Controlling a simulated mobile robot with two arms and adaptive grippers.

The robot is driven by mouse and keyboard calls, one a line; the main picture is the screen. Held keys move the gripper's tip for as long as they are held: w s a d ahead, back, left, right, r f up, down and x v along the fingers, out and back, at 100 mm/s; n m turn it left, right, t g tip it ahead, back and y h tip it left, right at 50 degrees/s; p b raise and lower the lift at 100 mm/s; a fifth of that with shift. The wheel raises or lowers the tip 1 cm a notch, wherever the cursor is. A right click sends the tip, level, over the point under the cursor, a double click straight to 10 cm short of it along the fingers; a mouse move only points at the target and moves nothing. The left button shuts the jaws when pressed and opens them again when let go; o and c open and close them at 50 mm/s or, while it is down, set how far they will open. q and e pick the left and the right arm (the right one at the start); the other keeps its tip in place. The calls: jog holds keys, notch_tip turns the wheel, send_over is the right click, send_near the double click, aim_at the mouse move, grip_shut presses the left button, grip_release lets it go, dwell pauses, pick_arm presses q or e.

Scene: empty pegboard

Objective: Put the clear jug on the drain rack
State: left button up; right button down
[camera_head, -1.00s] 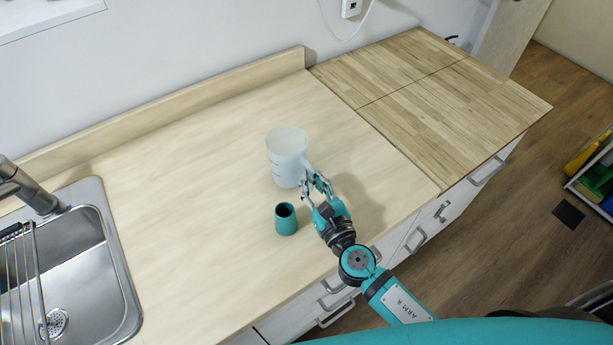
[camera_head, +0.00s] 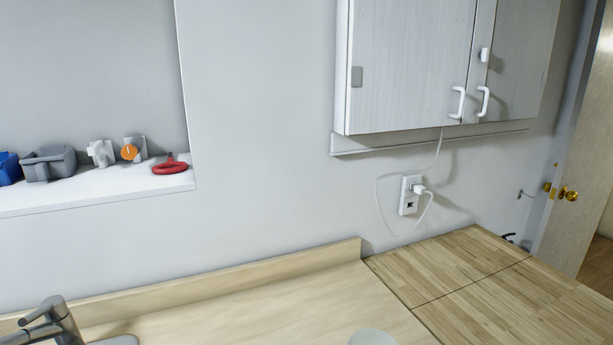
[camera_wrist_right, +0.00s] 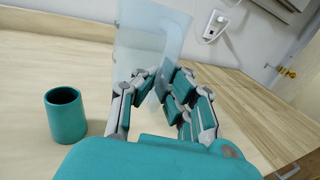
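The clear jug (camera_wrist_right: 150,45) is a translucent, bluish-white vessel at the top middle of the right wrist view. Only its pale round top (camera_head: 372,338) shows at the bottom edge of the head view. My right gripper (camera_wrist_right: 161,82) has its fingers on both sides of the jug's handle and looks shut on it. The jug's lower part is hidden behind the fingers, so I cannot tell whether it touches the counter. The drain rack is not in view now. My left gripper is not in view.
A teal cup (camera_wrist_right: 65,115) stands on the counter (camera_wrist_right: 30,75) left of my right gripper. The faucet (camera_head: 58,322) is at the lower left of the head view. A wall cabinet (camera_head: 410,65) and a plugged-in outlet (camera_head: 408,195) are above. The wooden boards (camera_head: 490,290) at the right are clear.

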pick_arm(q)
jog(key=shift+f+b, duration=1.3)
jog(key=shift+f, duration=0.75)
pick_arm(e)
jog(key=s+d+h, duration=0.1)
jog(key=s+d, duration=0.3)
jog(key=s, duration=0.1)
jog(key=shift+f+m+h, duration=0.2)
jog(key=shift+m+h, duration=0.1)
jog(key=shift+m, duration=0.1)
